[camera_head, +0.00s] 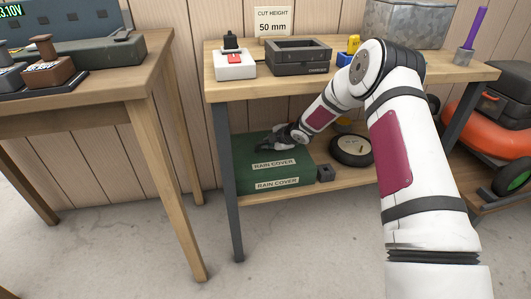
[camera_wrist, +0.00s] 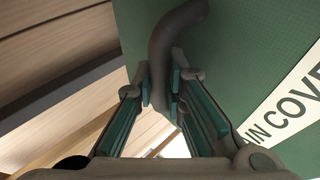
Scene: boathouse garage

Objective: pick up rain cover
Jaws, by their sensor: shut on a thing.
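The rain cover (camera_head: 254,177) is a dark green box-shaped bundle with white "RAIN COVER" labels on its top and front. It sits on the lower shelf of the workbench at the left end. In the wrist view its green surface (camera_wrist: 240,60) fills the upper right, with part of the label. A dark curved handle (camera_wrist: 172,50) comes down from it between my fingers. My gripper (camera_wrist: 160,95) is shut on this handle. In the head view my gripper (camera_head: 288,137) is at the top of the cover, below the benchtop, and the handle is mostly hidden.
A wheel (camera_head: 351,150) and a small dark block (camera_head: 326,173) lie right of the cover on the lower shelf (camera_head: 350,183). A bench leg (camera_head: 230,185) stands at the cover's left. A second table (camera_head: 110,92) stands further left.

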